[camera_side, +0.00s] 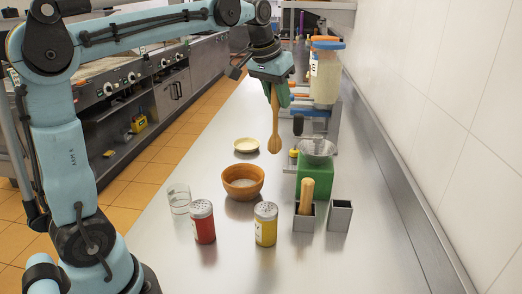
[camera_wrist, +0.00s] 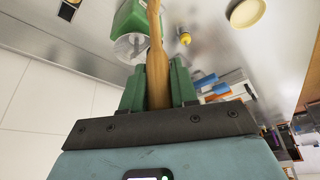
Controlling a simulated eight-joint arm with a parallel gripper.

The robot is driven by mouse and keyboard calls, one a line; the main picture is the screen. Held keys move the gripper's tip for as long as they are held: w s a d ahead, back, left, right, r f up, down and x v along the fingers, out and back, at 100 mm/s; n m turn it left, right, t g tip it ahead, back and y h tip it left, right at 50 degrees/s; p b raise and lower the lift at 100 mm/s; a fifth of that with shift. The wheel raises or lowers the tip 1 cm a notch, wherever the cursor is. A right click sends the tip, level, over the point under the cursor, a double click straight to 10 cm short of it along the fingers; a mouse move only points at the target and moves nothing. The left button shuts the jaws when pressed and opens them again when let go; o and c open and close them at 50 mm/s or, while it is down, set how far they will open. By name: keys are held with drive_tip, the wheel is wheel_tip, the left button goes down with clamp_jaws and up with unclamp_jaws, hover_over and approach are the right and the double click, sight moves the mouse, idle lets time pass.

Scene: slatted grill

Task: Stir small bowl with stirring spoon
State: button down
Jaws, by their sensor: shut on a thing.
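My gripper (camera_side: 277,97) is shut on the wooden stirring spoon (camera_side: 275,132), which hangs upright with its head down, in the air above the counter. In the wrist view the spoon's shaft (camera_wrist: 157,68) runs between the green fingers (camera_wrist: 157,88). A small brown bowl (camera_side: 243,190) with pale contents stands on the counter, below and nearer the camera than the spoon. The spoon head looks apart from it, a little to the right in the picture. The bowl cannot be made out in the wrist view.
A red-filled shaker (camera_side: 203,226), a yellow-filled shaker (camera_side: 266,228) and a clear glass (camera_side: 179,199) stand near the bowl. A pale dish (camera_side: 247,145) lies behind it. Right are a green block with metal pan (camera_side: 314,180) and two metal holders, one containing a wooden pestle-like piece (camera_side: 306,196).

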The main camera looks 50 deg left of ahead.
drive_tip(key=s+a+n, duration=0.2)
drive_tip(key=s+a, duration=0.3)
drive_tip(key=a, duration=0.2)
drive_tip(key=shift+s+a+f+y, duration=0.15)
drive_tip(key=shift+a+f+y, duration=0.05)
drive_tip(key=shift+f+y, duration=0.25)
drive_tip(key=shift+f, duration=0.1)
wheel_tip(320, 180, down, 7)
idle(0.3)
idle(0.4)
drive_tip(key=shift+f, duration=2.6)
drive_tip(key=shift+r, duration=0.1)
drive_tip(key=shift+d, duration=0.1)
